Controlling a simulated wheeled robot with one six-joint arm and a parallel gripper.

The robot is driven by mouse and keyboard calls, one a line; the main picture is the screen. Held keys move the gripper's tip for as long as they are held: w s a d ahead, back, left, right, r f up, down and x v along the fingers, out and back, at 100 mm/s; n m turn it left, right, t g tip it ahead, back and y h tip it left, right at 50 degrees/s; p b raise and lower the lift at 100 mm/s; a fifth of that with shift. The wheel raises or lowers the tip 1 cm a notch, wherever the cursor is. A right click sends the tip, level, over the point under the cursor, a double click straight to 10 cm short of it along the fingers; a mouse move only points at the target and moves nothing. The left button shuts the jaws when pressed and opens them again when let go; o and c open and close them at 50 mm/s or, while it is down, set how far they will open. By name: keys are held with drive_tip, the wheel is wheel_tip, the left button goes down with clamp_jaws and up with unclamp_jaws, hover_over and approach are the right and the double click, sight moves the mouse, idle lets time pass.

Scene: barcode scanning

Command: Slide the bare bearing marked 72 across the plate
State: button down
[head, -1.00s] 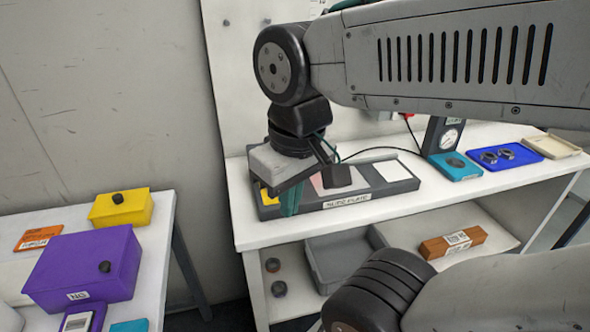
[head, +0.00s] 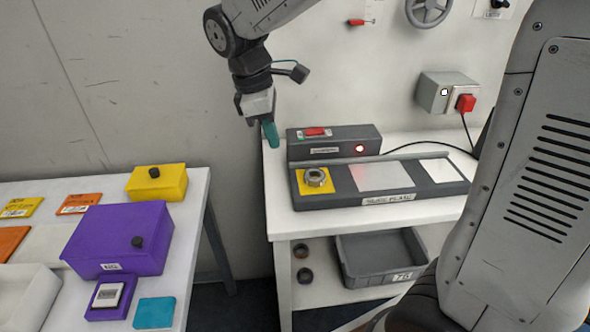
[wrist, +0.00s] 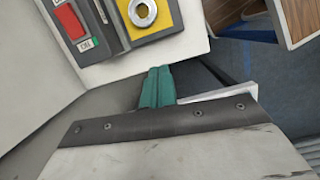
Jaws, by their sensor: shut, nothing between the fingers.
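A bare metal bearing (head: 315,178) lies flat on the yellow square at the left end of the grey slide plate (head: 420,194). Its marking is too small to read. The bearing also shows at the top of the wrist view (wrist: 143,13). My gripper (head: 270,134) is shut and empty, its teal fingers together. It hangs left of the plate and above it, apart from the bearing. In the wrist view, the closed fingertips (wrist: 158,73) are beside the bench edge.
Behind the plate is a grey scanner housing (head: 335,142) with a red switch and red light. A grey bin (head: 382,262) and two dark rings stand on the shelf below. The left table holds a purple box (head: 120,240) and yellow box (head: 157,182).

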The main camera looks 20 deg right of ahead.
sight(297, 181)
drive_tip(key=shift+n, duration=0.6)
drive_tip(key=x, duration=0.3)
drive_tip(key=w+x, duration=0.1)
drive_tip(key=x, duration=0.3)
drive_tip(key=a+x, duration=0.1)
drive_tip(key=x, duration=0.3)
drive_tip(key=shift+w+f, duration=0.25)
drive_tip(key=shift+w, duration=0.05)
drive_tip(key=shift+s+d+r, duration=0.15)
drive_tip(key=shift+s+d, duration=0.05)
drive_tip(key=shift+d, duration=0.4)
drive_tip(key=shift+s+d+r, duration=0.1)
drive_tip(key=shift+s+d, duration=0.1)
drive_tip(key=shift+d, duration=0.4)
drive_tip(key=shift+s+d, duration=0.15)
drive_tip(key=shift+d, duration=0.45)
drive_tip(key=shift+a+f, duration=0.1)
